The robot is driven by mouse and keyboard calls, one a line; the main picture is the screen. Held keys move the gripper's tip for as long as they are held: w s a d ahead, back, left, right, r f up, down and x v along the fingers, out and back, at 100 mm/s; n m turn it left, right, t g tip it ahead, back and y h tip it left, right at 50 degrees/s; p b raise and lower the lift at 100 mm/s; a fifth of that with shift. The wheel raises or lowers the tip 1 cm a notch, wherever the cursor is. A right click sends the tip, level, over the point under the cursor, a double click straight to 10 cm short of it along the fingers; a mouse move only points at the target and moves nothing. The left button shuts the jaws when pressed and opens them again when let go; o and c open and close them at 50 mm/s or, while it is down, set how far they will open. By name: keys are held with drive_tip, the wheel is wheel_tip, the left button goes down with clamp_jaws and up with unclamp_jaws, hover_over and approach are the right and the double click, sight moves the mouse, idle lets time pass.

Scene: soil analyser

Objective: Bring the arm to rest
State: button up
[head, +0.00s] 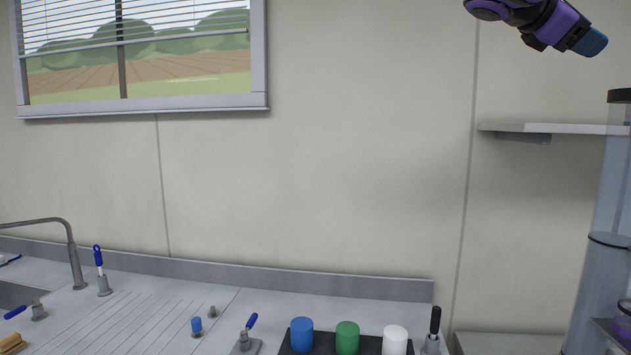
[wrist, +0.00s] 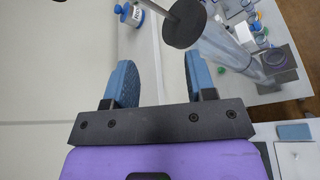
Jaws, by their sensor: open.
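My gripper (head: 590,42) is raised high at the upper right of the head view, in front of the wall and above a shelf. Its blue fingertip shows there, with the purple and black wrist behind it. In the wrist view my gripper (wrist: 160,82) shows two blue finger pads spread apart with nothing between them. It is open and empty. Most of my arm is outside the head view.
A wall shelf (head: 560,129) and a tall clear cylinder (head: 600,250) with a black top stand at the right. Blue (head: 301,334), green (head: 347,337) and white (head: 395,340) capped containers sit in a dark rack on the counter. A sink tap (head: 72,255) is at left.

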drive_tip(key=s+a+f+m+t+y, duration=0.1)
drive_tip(key=s+a+f+y, duration=0.2)
drive_tip(key=f, duration=0.5)
drive_tip(key=s+a+f+m+t+y, duration=0.1)
drive_tip(key=s+a+f+t+y, duration=0.1)
drive_tip(key=f, duration=0.7)
drive_tip(key=s+a+y, duration=0.1)
drive_tip(key=s+y, duration=0.1)
drive_tip(key=s, duration=0.1)
drive_tip(key=shift+s+a, duration=0.15)
drive_tip(key=shift+a, duration=0.15)
drive_tip(key=s+a+f+m+y, duration=0.2)
drive_tip(key=s+a+f, duration=0.1)
drive_tip(key=f, duration=0.2)
drive_tip(key=s+a+f+m+t+y, duration=0.1)
drive_tip(key=s+a+f+m+y, duration=0.1)
drive_tip(key=f, duration=0.4)
drive_tip(key=s+a+f+m+t+y, duration=0.1)
drive_tip(key=s+a+f+m+y, duration=0.2)
drive_tip(key=s+a+f, duration=0.2)
drive_tip(key=shift+s+a+f, duration=0.1)
drive_tip(key=shift+a+f, duration=0.2)
drive_tip(key=shift+f, duration=0.2)
drive_tip(key=shift+s+a+f, duration=0.2)
drive_tip(key=shift+a+f, duration=0.05)
drive_tip(key=shift+f, duration=0.1)
